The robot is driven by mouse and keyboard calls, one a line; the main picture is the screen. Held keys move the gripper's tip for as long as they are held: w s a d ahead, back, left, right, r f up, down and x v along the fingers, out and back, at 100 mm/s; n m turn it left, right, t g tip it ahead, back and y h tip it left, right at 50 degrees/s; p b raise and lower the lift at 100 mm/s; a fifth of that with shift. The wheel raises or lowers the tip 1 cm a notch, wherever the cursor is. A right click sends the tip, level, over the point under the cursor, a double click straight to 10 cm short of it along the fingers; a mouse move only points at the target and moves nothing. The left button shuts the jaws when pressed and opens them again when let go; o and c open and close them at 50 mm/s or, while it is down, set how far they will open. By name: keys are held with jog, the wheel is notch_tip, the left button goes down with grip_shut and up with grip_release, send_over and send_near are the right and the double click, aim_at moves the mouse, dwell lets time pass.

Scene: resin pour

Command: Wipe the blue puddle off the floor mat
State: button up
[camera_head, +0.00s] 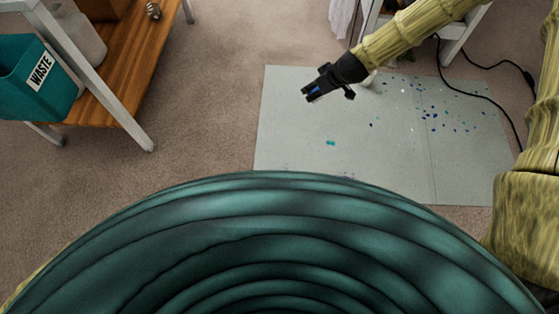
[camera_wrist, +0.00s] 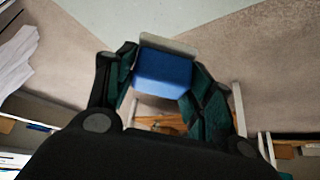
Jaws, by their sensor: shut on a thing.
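The floor mat (camera_head: 295,110) is a pale grey sheet on the carpet. Several small blue and dark blue specks (camera_head: 432,115) are scattered over its right part, and a small teal patch (camera_head: 330,143) lies near its middle. No single large puddle shows; the mat's near edge is partly hidden by my body. My gripper (camera_head: 314,92) is over the mat's left part in the head view, apparently above it. In the wrist view my gripper (camera_wrist: 162,72) is shut on a blue block (camera_wrist: 163,72) with a pale grey edge, like a sponge.
A teal bin marked WASTE (camera_head: 38,80) stands at the left by a wooden shelf (camera_head: 125,60) with white legs. A black cord (camera_head: 478,92) runs over the carpet at the mat's right edge. A white-legged table (camera_head: 462,32) stands behind. Open carpet (camera_head: 210,110) lies left of the mat.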

jog(key=shift+s+a+f+n+g+y+b, duration=0.25)
jog(key=shift+s+a+f+n+g+b, duration=0.85)
jog(key=shift+s+a+f+n+b, duration=3.35)
jog(key=shift+w+d+f+n+g+y+b, duration=0.25)
jog(key=shift+w+d+f+g+b, duration=1.15)
jog(key=shift+f, duration=6.5)
jog(key=shift+s+a+f+n+g+y+b, duration=0.3)
jog(key=shift+s+a+f+n+g+b, duration=0.5)
jog(key=shift+s+a+f+n+b, duration=3.9)
jog(key=w+d+f+m, duration=0.1)
jog(key=w+d+f+m+p, duration=0.1)
jog(key=w+d+m, duration=0.1)
jog(key=w+d+f+m+p, duration=0.1)
jog(key=d, duration=0.1)
jog(key=shift+w+f+m, duration=0.25)
jog(key=shift+f+m, duration=0.05)
jog(key=shift+m, duration=0.1)
jog(key=shift+d+f, duration=0.1)
jog(key=shift+d, duration=1.35)
jog(key=shift+a, duration=1.9)
notch_tip(320, 180, up, 3)
jog(key=shift+a+f+p, duration=0.15)
jog(key=shift+f+p, duration=0.05)
jog(key=shift+p, duration=0.35)
jog(key=shift+r+p, duration=1.9)
jog(key=shift+r, duration=1.05)
